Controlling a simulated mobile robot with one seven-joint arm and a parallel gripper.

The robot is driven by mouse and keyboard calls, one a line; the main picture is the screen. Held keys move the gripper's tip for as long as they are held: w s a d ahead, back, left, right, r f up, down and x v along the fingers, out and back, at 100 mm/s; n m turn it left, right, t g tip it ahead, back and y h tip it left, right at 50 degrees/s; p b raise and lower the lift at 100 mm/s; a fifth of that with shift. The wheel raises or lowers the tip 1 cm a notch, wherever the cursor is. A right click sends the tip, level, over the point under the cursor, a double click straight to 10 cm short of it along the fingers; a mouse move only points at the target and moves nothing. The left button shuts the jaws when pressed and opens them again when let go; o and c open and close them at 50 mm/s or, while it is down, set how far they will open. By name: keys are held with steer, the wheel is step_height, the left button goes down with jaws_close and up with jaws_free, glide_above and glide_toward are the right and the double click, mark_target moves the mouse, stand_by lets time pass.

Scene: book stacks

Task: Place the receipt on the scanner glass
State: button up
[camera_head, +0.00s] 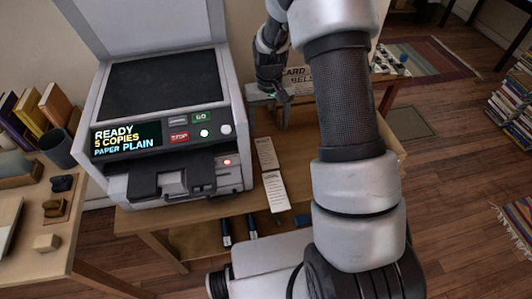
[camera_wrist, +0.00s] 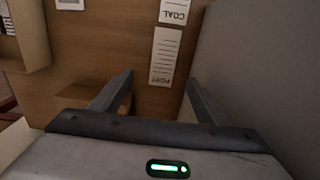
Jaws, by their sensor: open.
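The scanner (camera_head: 165,175) stands on a wooden table with its lid (camera_head: 140,22) raised. Its dark glass (camera_head: 160,84) is bare. Two narrow white printed slips lie on the table to its right: a far slip (camera_head: 266,153) and a near slip (camera_head: 275,191). I cannot tell which is the receipt. The wrist view shows a slip headed PORT (camera_wrist: 163,56) and part of one marked COAL (camera_wrist: 174,11), both flat. My gripper (camera_head: 270,98) is open and empty, above the table's far part right of the scanner. Its spread fingers (camera_wrist: 160,88) show in the wrist view, with the PORT slip beyond them.
The scanner's grey side (camera_wrist: 255,75) rises close on the right in the wrist view. A box reading CARD (camera_head: 298,77) stands behind my gripper. The scanner display (camera_head: 125,140) reads READY, 5 COPIES, PAPER PLAIN. A side table (camera_head: 75,240) with a dark cup (camera_head: 58,147) stands left.

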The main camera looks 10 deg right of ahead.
glide_above(266, 151)
steer(key=f, duration=0.5)
steer(key=shift+d+f+b, duration=0.3)
steer(key=shift+d+f, duration=0.05)
steer(key=shift+f, duration=0.05)
steer(key=f, duration=0.3)
steer(key=f+b, duration=0.1)
steer(key=f, duration=0.1)
steer(key=shift+a+f, duration=0.1)
steer(key=shift+a, duration=0.3)
steer(key=c, duration=1.2)
steer(key=shift+r, duration=0.2)
